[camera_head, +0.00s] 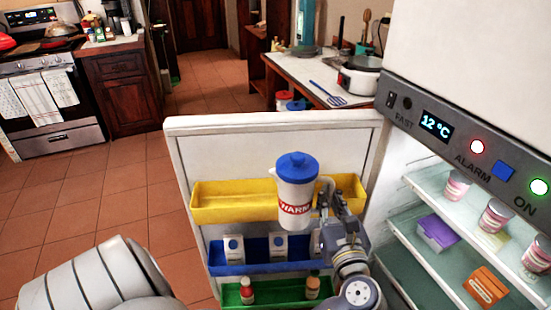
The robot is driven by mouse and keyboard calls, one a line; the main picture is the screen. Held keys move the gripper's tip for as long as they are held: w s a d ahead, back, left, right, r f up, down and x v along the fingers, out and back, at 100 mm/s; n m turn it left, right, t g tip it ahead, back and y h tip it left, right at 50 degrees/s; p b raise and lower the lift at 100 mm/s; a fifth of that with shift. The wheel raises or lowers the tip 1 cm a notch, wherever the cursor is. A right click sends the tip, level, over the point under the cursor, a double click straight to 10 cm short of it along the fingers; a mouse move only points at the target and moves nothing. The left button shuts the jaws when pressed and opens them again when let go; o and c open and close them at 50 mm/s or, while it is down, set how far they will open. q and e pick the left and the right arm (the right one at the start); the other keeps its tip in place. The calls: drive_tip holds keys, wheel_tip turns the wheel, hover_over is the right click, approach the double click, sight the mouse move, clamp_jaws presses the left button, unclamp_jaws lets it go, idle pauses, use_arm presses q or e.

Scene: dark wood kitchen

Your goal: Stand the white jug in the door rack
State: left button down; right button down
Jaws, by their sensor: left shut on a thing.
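The white jug (296,190) has a blue lid and a red band reading "WARM". It is upright in front of the open fridge door. My left gripper (326,196) is shut on the jug at its right side. The door has a yellow rack (235,203) at the top, a blue rack (225,262) below it and a green rack (275,292) lowest. The jug covers part of the yellow rack's front; I cannot tell whether it touches the rack. The yellow rack looks empty where it shows. My right gripper is not in view.
The blue rack holds several white cartons (234,248); the green rack holds small bottles (247,291). The fridge shelves (425,185) at right hold pink-and-white tubs (455,188), a purple box (438,232) and an orange box (486,286). Open tiled floor (110,190) lies left of the door.

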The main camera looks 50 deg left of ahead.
use_arm(q)
drive_tip(key=shift+s+d+f+n+g+y+b, duration=0.15)
drive_tip(key=shift+d+f+n+g+y+b, duration=0.15)
drive_tip(key=shift+n+g, duration=0.2)
drive_tip(key=shift+s+d+f+n+g+y+b, duration=0.1)
drive_tip(key=shift+s+n+g+y+b, duration=0.05)
drive_tip(key=shift+n+g+y, duration=0.3)
drive_tip(key=shift+a+r+g, duration=0.1)
drive_tip(key=shift+a+g, duration=0.05)
drive_tip(key=shift+g, duration=0.2)
drive_tip(key=w+a, duration=0.3)
drive_tip(key=w, duration=0.1)
drive_tip(key=w+a+f, duration=0.1)
drive_tip(key=w+a, duration=0.2)
drive_tip(key=w, duration=0.1)
drive_tip(key=w+a, duration=0.3)
drive_tip(key=w, duration=0.1)
drive_tip(key=shift+w+a+f, duration=0.1)
drive_tip(key=shift+w+f, duration=0.05)
drive_tip(key=shift+f, duration=0.05)
drive_tip(key=shift+w+a, duration=0.1)
drive_tip(key=shift+w, duration=0.05)
drive_tip(key=shift+f, duration=1.75)
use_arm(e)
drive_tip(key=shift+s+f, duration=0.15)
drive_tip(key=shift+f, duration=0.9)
use_arm(q)
drive_tip(key=shift+f, duration=0.2)
drive_tip(key=shift+f, duration=0.4)
